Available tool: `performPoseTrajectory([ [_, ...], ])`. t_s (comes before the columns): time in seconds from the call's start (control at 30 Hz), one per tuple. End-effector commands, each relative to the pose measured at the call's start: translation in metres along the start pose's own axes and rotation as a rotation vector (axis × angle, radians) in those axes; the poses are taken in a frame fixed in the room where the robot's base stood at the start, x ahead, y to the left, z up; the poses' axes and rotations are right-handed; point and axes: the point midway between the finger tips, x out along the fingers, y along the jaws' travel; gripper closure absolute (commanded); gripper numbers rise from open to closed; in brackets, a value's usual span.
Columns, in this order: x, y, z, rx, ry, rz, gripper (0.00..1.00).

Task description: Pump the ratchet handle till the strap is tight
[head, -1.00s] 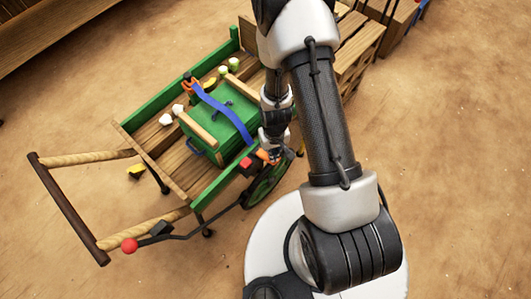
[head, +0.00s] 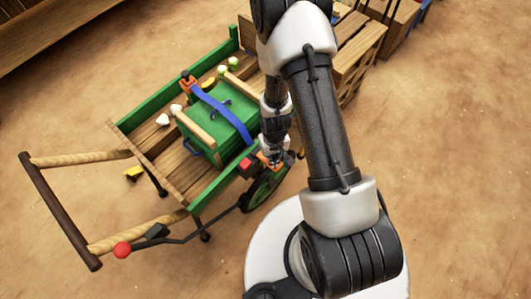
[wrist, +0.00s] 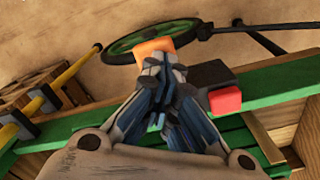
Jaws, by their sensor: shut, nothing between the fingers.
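A blue strap (head: 222,110) runs over the green chest (head: 207,133) on the cart, from an orange fitting (head: 188,83) at the far side to the near side. There, an orange part (wrist: 153,50) and a black part with a red end (wrist: 226,100) sit at the cart's green side rail; the red end also shows in the head view (head: 246,164). I take these for the ratchet and its handle. My gripper (wrist: 162,62) is shut and empty, its tips at or just over the orange part; contact is unclear. My gripper partly hides the ratchet.
The green cart wheel (head: 268,187) lies just below the ratchet. A black lever with a red ball (head: 122,250) extends left along the cart. Wooden crates (head: 352,55) stand behind my arm. Open ground lies to the right.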

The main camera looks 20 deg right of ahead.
Motion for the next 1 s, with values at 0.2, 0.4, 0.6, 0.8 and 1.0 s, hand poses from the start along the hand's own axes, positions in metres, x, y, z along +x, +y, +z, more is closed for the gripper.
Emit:
performPoseTrajectory([
  [0.2, -0.015, 0.000, -0.001, 0.000, 0.002, 0.000, 1.00],
  [0.4, -0.032, 0.000, -0.001, 0.001, 0.001, 0.000, 1.00],
  [0.6, -0.048, 0.000, 0.000, 0.001, 0.001, 0.000, 1.00],
  [0.8, -0.060, 0.000, 0.000, 0.001, 0.001, 0.000, 1.00],
  [1.0, -0.059, 0.000, 0.000, 0.001, 0.001, 0.000, 1.00],
])
